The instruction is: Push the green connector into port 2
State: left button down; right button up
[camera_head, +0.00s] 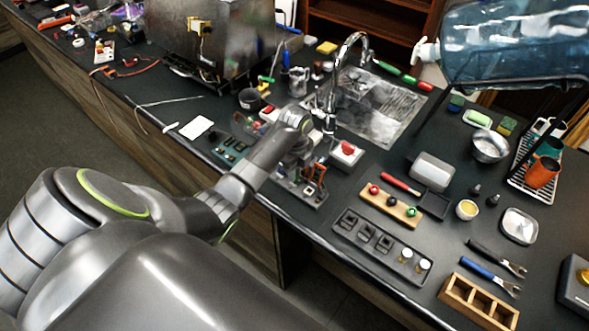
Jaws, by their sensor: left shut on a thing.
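My left arm comes in from the lower left. My left gripper (303,160) is over the near edge of the bench, tilted down at a dark board (287,190) with small upright red and orange parts. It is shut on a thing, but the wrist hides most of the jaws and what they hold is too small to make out. I cannot pick out the green connector. Port 2 cannot be told apart either; no port numbers are readable. My right gripper is not in view.
A metal machine (205,40) stands at the back left. A tap (345,50) and sink (380,105) are behind the gripper.

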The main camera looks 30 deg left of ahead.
pick_arm(q)
jog(key=shift+p, duration=0.35)
dwell(0.5)
jog(key=c, duration=1.3)
grip_release()
jog(key=shift+c, duration=0.2)
